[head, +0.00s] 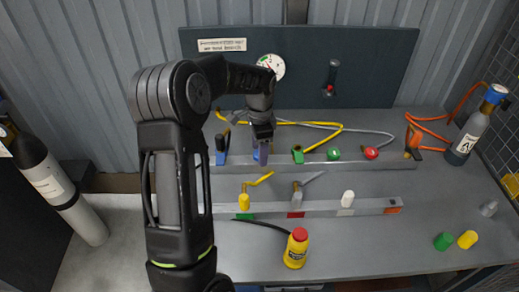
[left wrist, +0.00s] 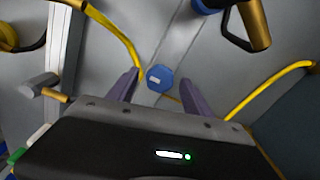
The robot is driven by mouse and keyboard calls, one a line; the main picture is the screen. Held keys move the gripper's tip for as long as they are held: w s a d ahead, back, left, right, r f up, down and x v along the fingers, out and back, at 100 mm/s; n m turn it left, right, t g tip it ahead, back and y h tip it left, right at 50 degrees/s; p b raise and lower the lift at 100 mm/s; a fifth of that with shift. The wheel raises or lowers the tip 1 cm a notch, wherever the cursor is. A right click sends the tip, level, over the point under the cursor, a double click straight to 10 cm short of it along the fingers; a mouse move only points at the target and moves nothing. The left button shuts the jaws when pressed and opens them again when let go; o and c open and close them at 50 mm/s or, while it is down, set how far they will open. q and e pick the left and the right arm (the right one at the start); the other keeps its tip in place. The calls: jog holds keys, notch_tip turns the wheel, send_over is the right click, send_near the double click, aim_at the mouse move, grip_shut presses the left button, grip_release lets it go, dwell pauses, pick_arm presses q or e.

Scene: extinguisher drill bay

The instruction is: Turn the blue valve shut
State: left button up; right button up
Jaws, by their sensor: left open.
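The blue valve is a round, faceted knob with a pale mark on its face, seen in the left wrist view (left wrist: 160,78). It lies between the two purple-grey fingers of my left gripper (left wrist: 159,92), which are apart on either side of it. I cannot tell whether they touch it. In the head view my left gripper (head: 263,150) points down at the back rail and hides most of the knob; a bit of blue (head: 256,155) shows beside the fingers. My right gripper is not in view.
On the back rail (head: 370,165), a blue-handled fitting (head: 222,147) stands left of my gripper, with a green fitting (head: 297,154), green knob (head: 333,153) and red knob (head: 371,152) to its right. Yellow hoses (head: 300,124) run behind.

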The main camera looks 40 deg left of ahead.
pick_arm(q)
notch_tip(320, 180, up, 8)
jog(key=shift+f+b, duration=0.1)
jog(key=shift+b, duration=0.35)
dwell(0.6)
